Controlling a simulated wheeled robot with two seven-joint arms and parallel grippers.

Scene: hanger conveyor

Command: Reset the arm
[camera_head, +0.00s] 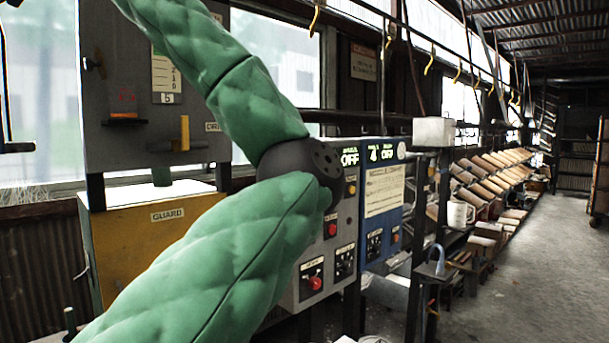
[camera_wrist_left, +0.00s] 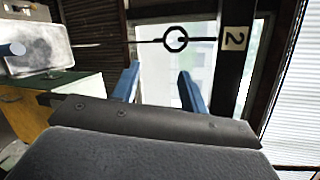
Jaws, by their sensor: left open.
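My left arm (camera_head: 225,255), in green quilted cover, fills the left and middle of the head view. It rises from the bottom left to a dark elbow joint, then bends back up and out of the top left. Its gripper is outside the head view. In the left wrist view my left gripper (camera_wrist_left: 158,84) shows two blue fingers spread apart with nothing between them. Beyond them are a pale window and a black bar with a ring (camera_wrist_left: 175,40). A dark post with a tag marked 2 (camera_wrist_left: 234,39) stands right of the fingers. My right gripper is not seen.
A grey panel (camera_head: 120,70) and a yellow GUARD cabinet (camera_head: 150,240) stand behind the arm at left. Control boxes, including a blue one (camera_head: 385,205), stand just beyond the elbow. Yellow hooks (camera_head: 429,60) hang overhead. The right-hand floor (camera_head: 540,270) is clear.

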